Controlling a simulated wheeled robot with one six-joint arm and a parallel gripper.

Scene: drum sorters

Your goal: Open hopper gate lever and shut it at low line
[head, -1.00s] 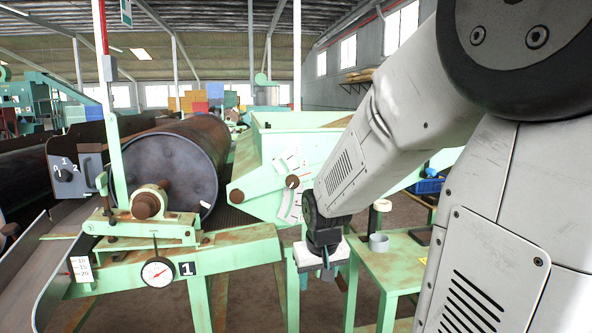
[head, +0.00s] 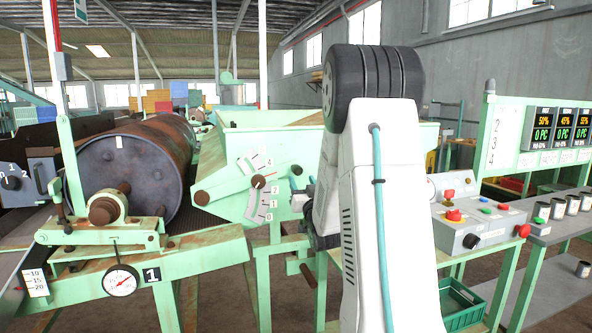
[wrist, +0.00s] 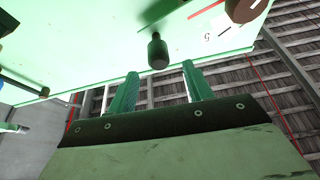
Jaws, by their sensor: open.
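The green hopper (head: 228,160) stands in the middle of the head view. In the wrist view, a dark green cylindrical handle (wrist: 157,52) sticks out below the hopper's pale green side (wrist: 95,40). My gripper (wrist: 160,72) is open and empty, its two green fingers pointing toward the handle. The handle appears between and just beyond the fingertips. In the head view my arm hides most of the gripper and the handle.
A rusty drum (head: 135,170) and its green frame (head: 200,252) with a dial (head: 121,280) stand left. A control box (head: 478,225) with buttons is right of my arm, above a green crate (head: 458,300). Lit displays (head: 566,125) hang at far right.

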